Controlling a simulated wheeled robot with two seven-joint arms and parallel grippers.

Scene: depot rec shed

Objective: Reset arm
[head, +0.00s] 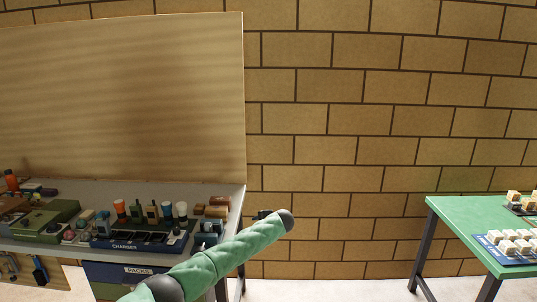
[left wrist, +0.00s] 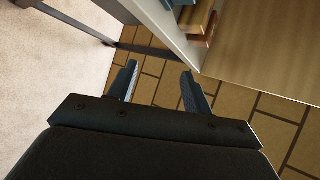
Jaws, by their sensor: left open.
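My left arm (head: 235,252), in a green sleeve, reaches up and right across the lower middle of the head view, in front of the right end of the grey workbench. A small dark part shows behind its end; I cannot tell if it is the gripper. In the left wrist view my left gripper (left wrist: 160,84) is open, with two dark fingers apart and nothing between them but brick wall behind. The bench edge and wooden blocks (left wrist: 198,22) lie beyond the fingertips. My right gripper is not in view.
The grey workbench (head: 225,191) at left carries a blue charger tray (head: 125,245), bottles, boxes and tools, with a wooden panel (head: 120,95) behind. A green table (head: 455,212) at right holds white blocks (head: 512,240). The floor between bench and table is clear.

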